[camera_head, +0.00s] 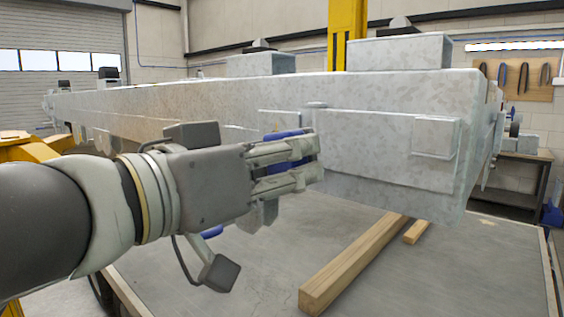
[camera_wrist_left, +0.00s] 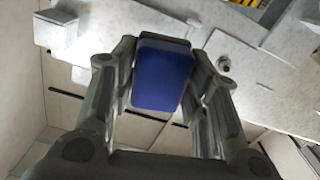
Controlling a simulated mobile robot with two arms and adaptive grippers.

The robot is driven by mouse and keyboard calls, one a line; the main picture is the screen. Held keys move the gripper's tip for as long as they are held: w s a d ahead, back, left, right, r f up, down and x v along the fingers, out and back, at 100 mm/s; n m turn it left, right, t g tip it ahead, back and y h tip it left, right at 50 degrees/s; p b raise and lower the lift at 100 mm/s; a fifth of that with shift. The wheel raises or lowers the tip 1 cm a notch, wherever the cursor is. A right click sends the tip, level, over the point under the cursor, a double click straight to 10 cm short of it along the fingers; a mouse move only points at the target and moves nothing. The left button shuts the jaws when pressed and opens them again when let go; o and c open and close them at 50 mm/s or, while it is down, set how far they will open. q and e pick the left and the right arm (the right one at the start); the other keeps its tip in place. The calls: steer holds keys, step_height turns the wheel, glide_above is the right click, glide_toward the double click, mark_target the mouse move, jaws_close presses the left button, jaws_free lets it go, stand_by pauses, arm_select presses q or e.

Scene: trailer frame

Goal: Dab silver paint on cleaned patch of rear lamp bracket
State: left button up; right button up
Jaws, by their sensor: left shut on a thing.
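My left gripper (camera_head: 300,163) comes in from the left and is shut on a blue block-like thing (camera_head: 285,135). In the left wrist view the blue thing (camera_wrist_left: 161,76) sits between both fingers; I cannot tell whether it is the paint tool. The fingertips are close in front of a raised grey plate (camera_head: 375,140) on the galvanized frame (camera_head: 180,100); I cannot tell if they touch it. A small raised box (camera_head: 437,138) is on that plate, right of the gripper. I cannot tell which part is the lamp bracket, and no cleaned patch or silver paint stands out.
Wooden beams (camera_head: 352,262) lie on the grey table (camera_head: 240,285) under the frame. A yellow post (camera_head: 347,35) stands behind. A workbench (camera_head: 520,165) is at the right. The table front is mostly clear.

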mark_target(338, 143)
arm_select(q)
steer(key=shift+s+d+r, duration=0.1)
steer(key=shift+s+r, duration=0.05)
steer(key=shift+r, duration=0.15)
steer(key=shift+d+r, duration=0.1)
steer(key=x, duration=0.5)
steer(key=shift+w+d, duration=0.1)
steer(key=shift+w, duration=0.25)
steer(key=shift+x, duration=0.95)
